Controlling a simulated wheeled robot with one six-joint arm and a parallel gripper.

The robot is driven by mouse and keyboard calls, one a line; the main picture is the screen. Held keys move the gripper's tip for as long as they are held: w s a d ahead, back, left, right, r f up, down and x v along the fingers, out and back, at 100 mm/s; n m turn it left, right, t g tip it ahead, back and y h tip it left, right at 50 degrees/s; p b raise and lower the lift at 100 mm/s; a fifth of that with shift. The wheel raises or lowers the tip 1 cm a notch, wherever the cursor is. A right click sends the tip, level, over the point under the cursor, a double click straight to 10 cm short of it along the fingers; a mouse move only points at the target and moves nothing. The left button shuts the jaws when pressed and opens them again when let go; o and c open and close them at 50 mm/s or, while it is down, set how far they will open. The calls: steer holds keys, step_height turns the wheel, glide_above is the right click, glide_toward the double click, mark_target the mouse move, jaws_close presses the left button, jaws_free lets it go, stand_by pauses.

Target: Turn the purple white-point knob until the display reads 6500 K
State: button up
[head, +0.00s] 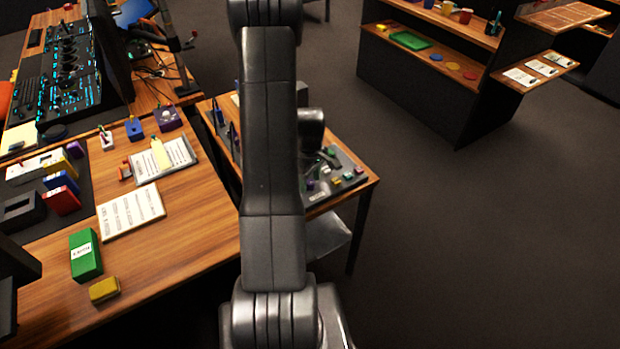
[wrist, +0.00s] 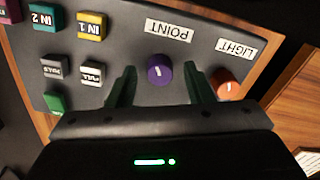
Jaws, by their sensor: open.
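The purple knob (wrist: 159,70) shows in the wrist view on a dark grey panel (wrist: 125,45), below an upside-down label reading POINT (wrist: 169,30). A pale pointer mark is on its top. My gripper (wrist: 160,88) is open, with one dark green finger on each side of the knob. I cannot tell whether the fingers touch it. The right finger lies between the purple knob and an orange knob (wrist: 226,82) labelled LIGHT (wrist: 235,48). No display reading is legible in either view. In the head view my arm hides much of the panel.
Left of the knob are a yellow button (wrist: 91,26), a blue button (wrist: 46,17), a green button (wrist: 54,102) and others. In the head view a wooden desk (head: 190,240) with consoles and blocks stands left. Dark floor (head: 470,230) is clear at right, before a shelf unit (head: 415,90).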

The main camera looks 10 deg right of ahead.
steer(key=c, duration=1)
steer(key=m+b, duration=0.3)
steer(key=shift+f+m, duration=0.1)
steer(key=shift+m, duration=0.3)
steer(key=m+b, duration=0.2)
steer(key=m, duration=0.3)
steer(key=shift+b, duration=0.3)
steer(key=m+b, duration=0.1)
steer(key=m, duration=0.4)
steer(key=shift+m+b, duration=0.75)
steer(key=shift+m, duration=1.25)
steer(key=shift+r, duration=0.2)
